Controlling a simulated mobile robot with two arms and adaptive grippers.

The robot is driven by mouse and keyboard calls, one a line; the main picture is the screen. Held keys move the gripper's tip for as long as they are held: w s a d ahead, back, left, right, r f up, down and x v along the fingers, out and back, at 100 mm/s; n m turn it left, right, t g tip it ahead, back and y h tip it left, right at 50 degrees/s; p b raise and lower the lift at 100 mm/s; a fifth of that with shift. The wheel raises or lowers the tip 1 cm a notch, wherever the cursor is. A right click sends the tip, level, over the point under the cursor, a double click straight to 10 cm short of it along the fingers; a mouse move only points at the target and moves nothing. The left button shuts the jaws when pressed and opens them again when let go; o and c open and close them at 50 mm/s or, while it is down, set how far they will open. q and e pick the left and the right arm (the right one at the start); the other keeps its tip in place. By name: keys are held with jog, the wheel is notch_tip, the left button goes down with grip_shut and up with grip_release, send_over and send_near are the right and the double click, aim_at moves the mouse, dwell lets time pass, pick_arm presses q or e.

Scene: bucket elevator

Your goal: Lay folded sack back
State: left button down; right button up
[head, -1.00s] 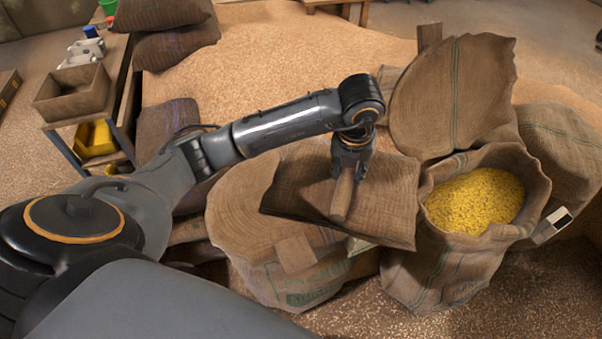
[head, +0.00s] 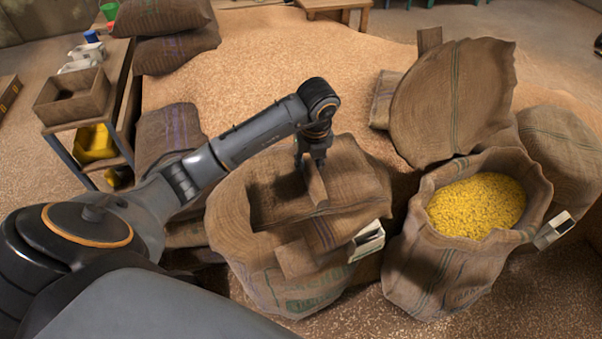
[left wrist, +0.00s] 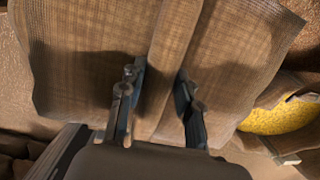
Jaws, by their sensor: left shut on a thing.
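The folded sack (head: 355,187) is a flat brown burlap piece with a raised ridge across its middle. My left gripper (head: 314,170) is shut on that ridge, and the left wrist view shows a finger on each side of it (left wrist: 158,95). In the head view the folded sack lies over a wide burlap sack (head: 232,215) with green print. I cannot tell whether it touches that sack or hangs just above it. My right gripper is in neither view.
An open sack of yellow grain (head: 475,205) stands at the right, a large round burlap piece (head: 450,100) behind it. A white object (head: 368,240) sits by the wide sack. A shelf with a wooden box (head: 75,98) and stacked sacks (head: 175,45) are at the left.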

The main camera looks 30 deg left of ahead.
pick_arm(q)
jog(key=a+f, duration=0.2)
jog(key=shift+w+a+f, duration=0.15)
jog(key=shift+a+f, duration=0.05)
jog(key=shift+f, duration=0.2)
notch_tip(320, 180, down, 2)
jog(key=shift+a+f+p, duration=0.15)
jog(key=shift+p, duration=0.2)
jog(key=shift+f, duration=0.55)
jog(key=c, duration=0.9)
grip_release()
jog(key=shift+f, duration=0.1)
jog(key=shift+c, duration=0.2)
jog(key=r, duration=0.4)
jog(key=s+d+r, duration=0.1)
jog(key=r, duration=0.7)
jog(key=shift+s+d+b, duration=0.15)
jog(key=shift+d+b, duration=0.1)
jog(key=shift+b, duration=0.1)
